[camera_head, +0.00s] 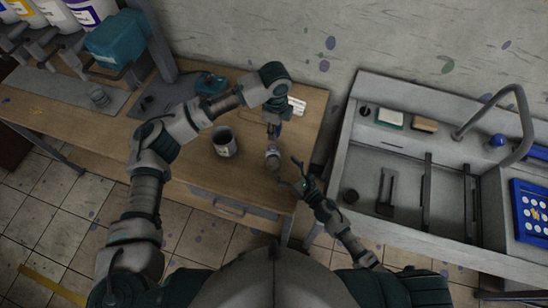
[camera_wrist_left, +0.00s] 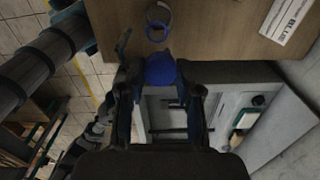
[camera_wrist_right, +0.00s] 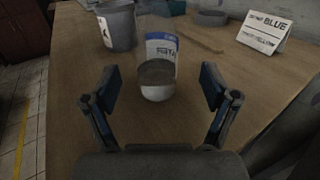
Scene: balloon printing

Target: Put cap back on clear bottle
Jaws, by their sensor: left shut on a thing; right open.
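The clear bottle (camera_wrist_right: 158,88) stands upright on the table in the right wrist view, with a blue and white label and pale contents at its base. It also shows in the head view (camera_head: 272,158). In the left wrist view its round mouth (camera_wrist_left: 158,22) appears uncapped. My left gripper (camera_head: 273,130) is above the bottle, shut on the blue cap (camera_wrist_left: 160,69). The cap looks apart from the bottle. My right gripper (camera_wrist_right: 160,92) is open, its fingers on either side of the near space before the bottle, not touching it.
A grey cup (camera_head: 224,141) stands left of the bottle. The wooden table (camera_head: 185,150) ends near my right arm, with a grey sink (camera_head: 400,160) beyond. A teal box (camera_head: 115,40) is far left.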

